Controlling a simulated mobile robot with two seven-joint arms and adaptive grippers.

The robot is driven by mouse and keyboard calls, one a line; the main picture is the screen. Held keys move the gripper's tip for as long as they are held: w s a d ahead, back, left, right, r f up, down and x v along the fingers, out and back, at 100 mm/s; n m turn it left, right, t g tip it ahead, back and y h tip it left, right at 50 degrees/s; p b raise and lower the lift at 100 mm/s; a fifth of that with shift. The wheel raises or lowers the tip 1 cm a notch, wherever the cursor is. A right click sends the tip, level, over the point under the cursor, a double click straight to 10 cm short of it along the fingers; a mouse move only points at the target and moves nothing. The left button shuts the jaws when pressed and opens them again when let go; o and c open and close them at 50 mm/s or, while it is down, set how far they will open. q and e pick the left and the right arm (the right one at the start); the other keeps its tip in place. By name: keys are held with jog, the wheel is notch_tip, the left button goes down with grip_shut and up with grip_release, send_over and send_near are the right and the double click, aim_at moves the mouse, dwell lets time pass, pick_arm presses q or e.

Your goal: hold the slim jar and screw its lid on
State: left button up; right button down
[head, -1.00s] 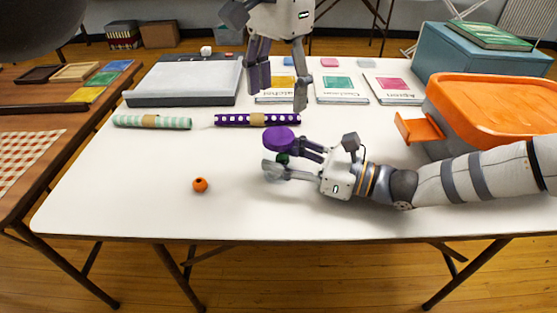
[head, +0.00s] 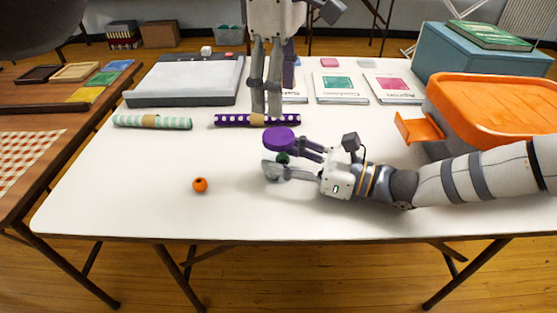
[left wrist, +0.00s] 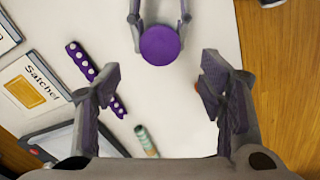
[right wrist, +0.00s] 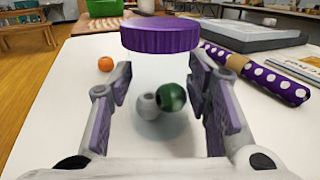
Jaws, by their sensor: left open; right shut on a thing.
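The slim jar (right wrist: 178,120) is clear and upright, with a green bead (right wrist: 172,97) and a grey bead (right wrist: 148,106) inside. The ridged purple lid (right wrist: 160,35) is level over the jar's mouth; I cannot tell whether it is threaded. The lid also shows in the head view (head: 279,139) and left wrist view (left wrist: 160,45). My right gripper (head: 283,163) is shut around the jar's body, below the lid. My left gripper (head: 266,113) points down, open and empty, above and behind the lid. In the left wrist view the lid lies ahead of its fingers.
An orange bead (head: 200,185) lies on the white table (head: 120,205). A purple dotted roll (head: 230,119) and a mint striped roll (head: 125,121) lie behind. An orange tray (head: 490,95) and blue box (head: 450,60) stand right.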

aim_at(278, 135)
pick_arm(q)
jog(key=shift+f, duration=0.1)
notch_tip(278, 135, down, 8)
jog(key=shift+r, duration=0.1)
dwell(0.3)
